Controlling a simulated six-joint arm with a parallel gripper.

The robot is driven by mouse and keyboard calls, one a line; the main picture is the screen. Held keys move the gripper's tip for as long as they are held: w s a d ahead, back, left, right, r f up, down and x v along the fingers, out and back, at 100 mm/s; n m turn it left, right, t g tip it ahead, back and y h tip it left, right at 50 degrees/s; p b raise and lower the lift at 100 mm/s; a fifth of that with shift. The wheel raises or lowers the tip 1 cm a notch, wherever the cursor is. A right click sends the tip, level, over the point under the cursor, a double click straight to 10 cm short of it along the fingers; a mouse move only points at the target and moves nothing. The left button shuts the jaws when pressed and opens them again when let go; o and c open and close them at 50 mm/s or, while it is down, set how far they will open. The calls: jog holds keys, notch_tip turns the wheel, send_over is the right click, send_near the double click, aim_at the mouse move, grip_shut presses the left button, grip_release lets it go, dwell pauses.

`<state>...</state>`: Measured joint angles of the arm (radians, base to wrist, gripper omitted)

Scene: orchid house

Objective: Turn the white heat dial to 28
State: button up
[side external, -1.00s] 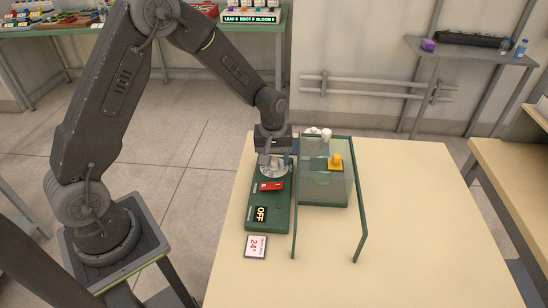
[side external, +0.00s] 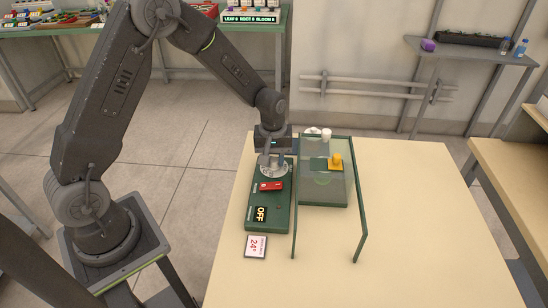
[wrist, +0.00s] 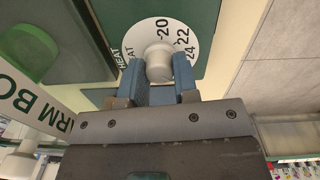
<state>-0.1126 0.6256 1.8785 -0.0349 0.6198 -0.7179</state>
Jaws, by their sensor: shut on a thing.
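The white heat dial (wrist: 178,30) is a round disc with a raised knob (wrist: 159,64), and its visible marks include 20, 22, 24 and the word HEAT. My gripper (wrist: 160,78) has its blue fingers shut on the knob from both sides. In the side external view, my gripper (side external: 275,160) points down over the far end of the green control box (side external: 283,200), and the pale dial (side external: 271,171) shows partly beneath it. I cannot tell which number the dial is set to.
A clear-panelled green frame (side external: 361,215) stands right, around a yellow knob (side external: 336,159). The table's right side is clear.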

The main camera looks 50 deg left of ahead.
aim_at(273, 159)
jog(key=shift+m, duration=0.3)
jog(key=m, duration=0.3)
jog(key=shift+m, duration=2.1)
jog(key=o, duration=0.9)
jog(key=shift+o, duration=0.2)
notch_tip(273, 159, up, 14)
jog(key=shift+a, duration=0.2)
